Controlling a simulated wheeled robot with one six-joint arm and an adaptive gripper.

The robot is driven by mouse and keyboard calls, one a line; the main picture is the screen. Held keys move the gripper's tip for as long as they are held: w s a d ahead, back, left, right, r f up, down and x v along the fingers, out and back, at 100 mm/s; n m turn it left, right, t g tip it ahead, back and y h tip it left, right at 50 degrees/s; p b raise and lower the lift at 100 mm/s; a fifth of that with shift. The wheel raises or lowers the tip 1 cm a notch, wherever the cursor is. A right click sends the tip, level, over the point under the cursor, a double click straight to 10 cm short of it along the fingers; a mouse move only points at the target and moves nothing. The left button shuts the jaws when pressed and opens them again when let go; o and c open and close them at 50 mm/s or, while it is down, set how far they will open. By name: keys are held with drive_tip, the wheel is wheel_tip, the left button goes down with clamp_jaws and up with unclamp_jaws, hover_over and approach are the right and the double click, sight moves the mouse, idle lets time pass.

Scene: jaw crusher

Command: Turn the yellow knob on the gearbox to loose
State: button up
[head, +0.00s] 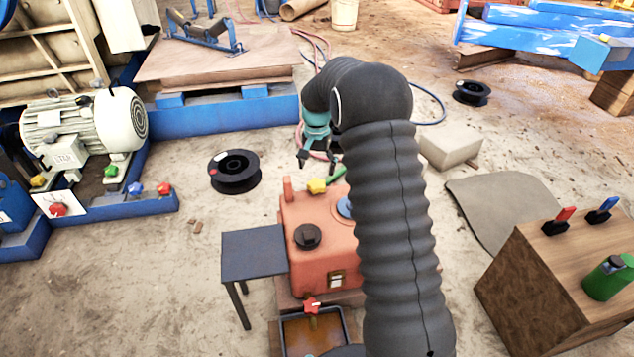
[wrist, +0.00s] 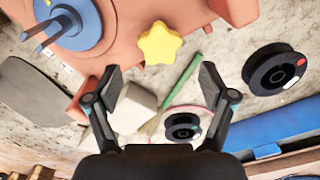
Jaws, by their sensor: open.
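The yellow knob (head: 317,186) is on top of the orange gearbox (head: 310,217), at its far edge. In the wrist view the yellow knob (wrist: 160,44) is a lobed star shape beside the orange gearbox surface (wrist: 118,30). My gripper (head: 318,155) is just behind and above the knob in the head view, partly hidden by my arm. In the wrist view my gripper (wrist: 160,72) has its fingers spread wide. The knob shows just beyond the fingertips, between their lines, and nothing is held.
A black cap (head: 307,236) and a blue disc with prongs (wrist: 68,25) are also on the gearbox. A red knob (head: 312,305) sits below it. A dark side table (head: 253,252) stands at left.

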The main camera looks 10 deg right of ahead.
sight(317, 183)
drive_tip(key=shift+f, duration=3.05)
drive_tip(key=c, duration=1.1)
